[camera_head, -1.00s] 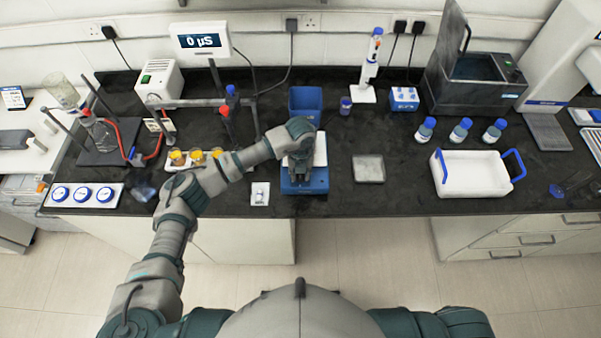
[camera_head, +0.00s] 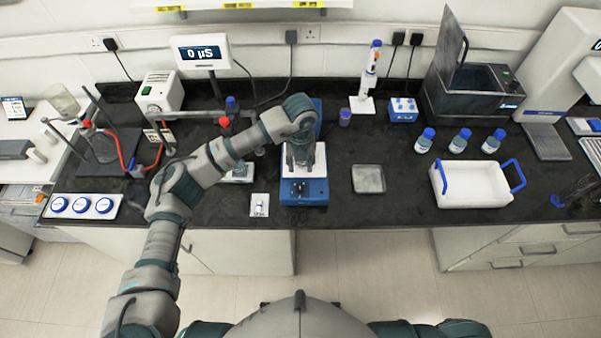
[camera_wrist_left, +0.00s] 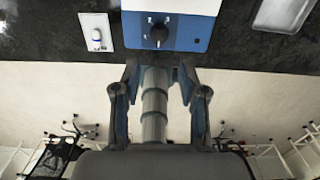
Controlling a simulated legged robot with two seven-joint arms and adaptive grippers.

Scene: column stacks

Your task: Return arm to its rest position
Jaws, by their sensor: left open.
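My left arm (camera_head: 208,165) comes in from the lower left and bends at the elbow over the bench. My left gripper (camera_head: 300,157) hangs over the white top of a blue hotplate-like device (camera_head: 303,192). In the left wrist view the gripper (camera_wrist_left: 158,75) has its two fingers apart. My right gripper is not in view.
A small white pad (camera_head: 260,205) and a grey tray (camera_head: 368,179) flank the device. A white basin with blue handles (camera_head: 470,186) and blue-capped bottles (camera_head: 459,141) stand right. A clamp stand with red tubing (camera_head: 124,152) stands left. A pipette stand (camera_head: 362,105) is behind.

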